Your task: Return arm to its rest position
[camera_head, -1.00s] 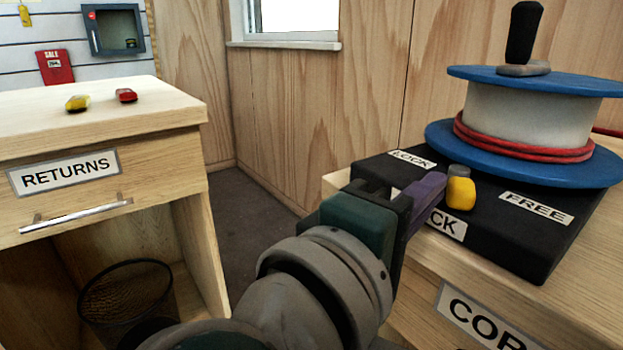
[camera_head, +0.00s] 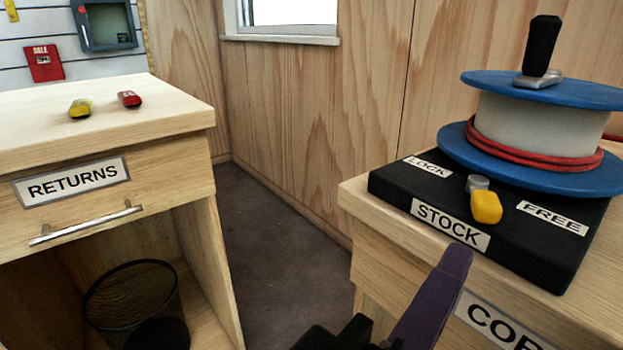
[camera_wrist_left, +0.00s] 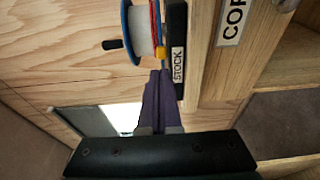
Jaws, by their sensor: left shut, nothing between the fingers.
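My left gripper (camera_head: 452,275) shows at the bottom of the head view as purple fingers, below and in front of the black base. In the left wrist view its fingers (camera_wrist_left: 158,80) are together with nothing between them. The black base (camera_head: 545,265) carries LOCK, FREE and STOCK labels and a yellow-ended lever (camera_head: 486,206). A blue-flanged spool (camera_head: 520,120) with red cord stands on it. The spool also shows in the left wrist view (camera_wrist_left: 140,30). The fingers are apart from the lever in the head view. My right gripper is not in view.
The RETURNS cabinet (camera_head: 110,140) stands at the left, with a yellow item (camera_head: 80,108) and a red item (camera_head: 129,98) on top. A mesh bin (camera_head: 130,300) is below. Open floor (camera_head: 285,235) lies between the cabinet and the right-hand counter (camera_head: 385,225).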

